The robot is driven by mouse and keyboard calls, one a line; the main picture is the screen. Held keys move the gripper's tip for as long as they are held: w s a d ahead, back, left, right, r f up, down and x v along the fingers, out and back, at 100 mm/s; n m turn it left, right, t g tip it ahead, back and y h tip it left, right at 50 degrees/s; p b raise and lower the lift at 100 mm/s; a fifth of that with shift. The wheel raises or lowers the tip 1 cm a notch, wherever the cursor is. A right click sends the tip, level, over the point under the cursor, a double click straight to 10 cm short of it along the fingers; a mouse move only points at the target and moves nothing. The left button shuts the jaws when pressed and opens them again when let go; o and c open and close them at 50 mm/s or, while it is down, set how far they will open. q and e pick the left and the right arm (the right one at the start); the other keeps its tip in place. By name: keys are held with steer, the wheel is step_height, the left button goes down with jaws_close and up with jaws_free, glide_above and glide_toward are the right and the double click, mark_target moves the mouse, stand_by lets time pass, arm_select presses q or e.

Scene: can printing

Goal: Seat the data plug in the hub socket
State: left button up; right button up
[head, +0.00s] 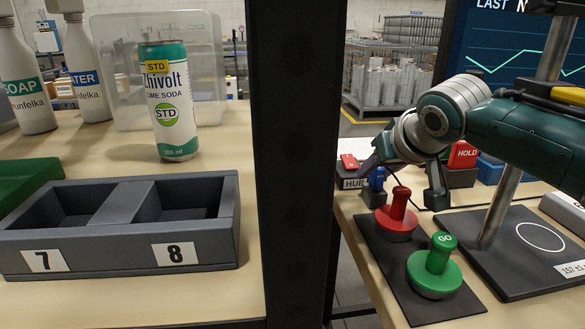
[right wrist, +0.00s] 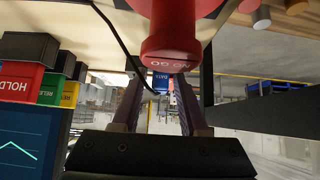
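My right gripper (head: 405,178) is open, one finger close by the plug and the other further right. In the right wrist view the blue plug (right wrist: 160,83) appears between the open fingers (right wrist: 159,88), and I cannot tell whether they touch it. The hub socket is hidden or too small to make out. My left gripper is not in view.
A red knob (head: 397,214) and a green GO knob (head: 436,268) stand on a dark plate in front of the gripper. A red HOLD block (head: 462,155) is behind to the right. A dark post (head: 300,150) separates the two tables.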

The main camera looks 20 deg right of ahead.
jaws_close()
steer(key=shift+r, duration=0.15)
stand_by(0.4)
step_height(320, 180, up, 27)
steer(key=p, duration=1.1)
steer(key=shift+p, duration=0.3)
stand_by(0.4)
